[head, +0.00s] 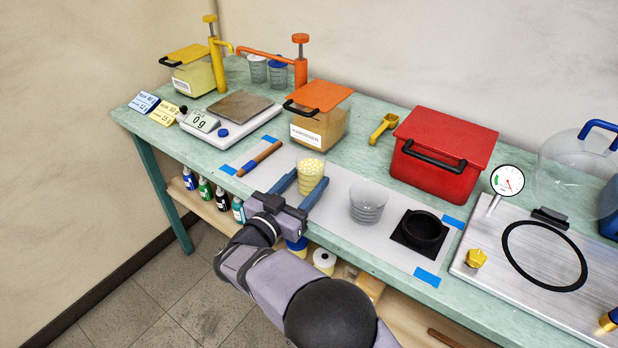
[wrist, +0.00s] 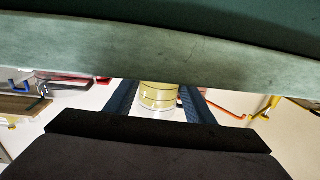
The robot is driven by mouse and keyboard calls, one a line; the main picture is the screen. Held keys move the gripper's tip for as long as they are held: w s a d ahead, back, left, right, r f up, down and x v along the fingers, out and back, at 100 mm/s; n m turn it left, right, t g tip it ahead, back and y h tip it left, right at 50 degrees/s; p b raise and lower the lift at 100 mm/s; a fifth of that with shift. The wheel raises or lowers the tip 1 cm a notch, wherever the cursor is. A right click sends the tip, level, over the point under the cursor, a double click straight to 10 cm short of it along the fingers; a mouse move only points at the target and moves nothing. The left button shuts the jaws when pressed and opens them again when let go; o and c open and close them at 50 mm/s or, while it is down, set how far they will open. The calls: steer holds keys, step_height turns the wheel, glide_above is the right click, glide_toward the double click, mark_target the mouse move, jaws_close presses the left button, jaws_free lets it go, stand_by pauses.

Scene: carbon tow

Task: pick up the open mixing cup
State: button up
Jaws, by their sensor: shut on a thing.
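My gripper (head: 311,178) is shut on a clear cup with pale yellow contents (head: 312,168), one blue finger on each side of it. The cup is upright; I cannot tell whether its base touches the mat. The wrist view also shows this yellow cup (wrist: 159,96) between the two fingers, its one end hidden by the green table edge. A second clear cup (head: 368,203), empty-looking and with grey marks, stands on the mat to the right, apart from my gripper.
A black round holder (head: 420,233) is right of the clear cup. A red box (head: 440,155) and hardener container (head: 319,120) stand behind. A brown-handled stick (head: 260,157) lies left, near the scale (head: 213,123). A metal plate (head: 480,240) is at right.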

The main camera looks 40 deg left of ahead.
steer(key=shift+r, duration=0.2)
step_height(320, 180, up, 14)
steer(key=w+d+p, duration=0.1)
steer(key=p, duration=1)
steer(key=d+f+p, duration=0.5)
steer(key=shift+s+d+f, duration=0.25)
steer(key=shift+s+f, duration=0.05)
steer(key=shift+s, duration=0.15)
steer(key=shift+d+r+m, duration=0.15)
steer(key=shift+d+m, duration=0.05)
steer(key=shift+m, duration=0.3)
steer(key=shift+b, duration=0.3)
